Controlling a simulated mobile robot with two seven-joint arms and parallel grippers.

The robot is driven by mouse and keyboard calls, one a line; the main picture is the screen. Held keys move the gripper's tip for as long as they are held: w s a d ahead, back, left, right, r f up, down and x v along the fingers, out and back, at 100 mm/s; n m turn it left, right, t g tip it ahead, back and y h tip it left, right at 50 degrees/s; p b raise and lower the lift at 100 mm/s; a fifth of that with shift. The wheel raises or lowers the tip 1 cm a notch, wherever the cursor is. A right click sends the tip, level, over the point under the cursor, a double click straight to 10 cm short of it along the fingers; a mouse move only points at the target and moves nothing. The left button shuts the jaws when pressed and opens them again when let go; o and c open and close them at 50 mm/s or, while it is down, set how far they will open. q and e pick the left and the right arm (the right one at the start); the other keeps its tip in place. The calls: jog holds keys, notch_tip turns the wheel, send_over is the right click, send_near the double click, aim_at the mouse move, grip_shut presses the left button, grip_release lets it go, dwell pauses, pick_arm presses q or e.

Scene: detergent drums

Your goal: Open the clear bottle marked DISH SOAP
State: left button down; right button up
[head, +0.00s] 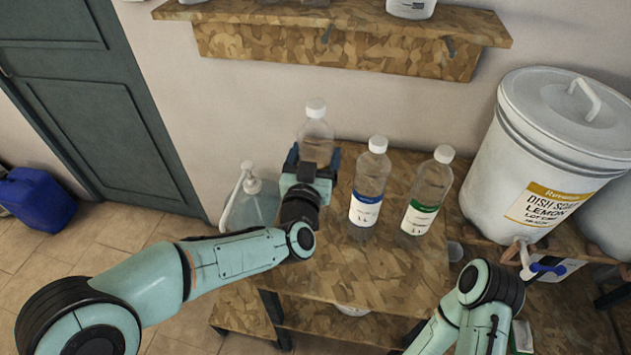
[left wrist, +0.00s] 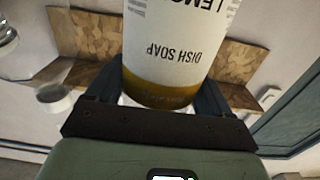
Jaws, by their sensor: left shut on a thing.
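The clear bottle (head: 316,137) stands at the left of the group on the wooden bench, with a white cap (head: 316,107) on top. In the left wrist view its label (left wrist: 178,50) reads DISH SOAP, upside down, above a yellow-brown band. My left gripper (head: 312,168) is shut around the bottle's body, one finger on each side. The gripper hides the bottle's lower part in the head view. My right arm shows at the lower right, but its gripper is not in view.
Two other clear bottles, one with a blue label (head: 365,208) and one with a green label (head: 418,216), stand to the right. A pump bottle (head: 250,205) is at the left. A large white drum (head: 540,150) is at the right. A shelf (head: 340,50) overhangs behind.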

pick_arm(q)
notch_tip(320, 180, down, 7)
jog(key=shift+r+b, duration=0.2)
jog(key=shift+b, duration=0.1)
jog(key=shift+f, duration=0.2)
grip_release()
jog(key=shift+r, duration=0.1)
jog(key=s+a+b, duration=0.1)
jog(key=s+a, duration=0.1)
jog(key=s, duration=1)
jog(key=shift+a+b, duration=0.2)
jog(key=shift+b, duration=0.15)
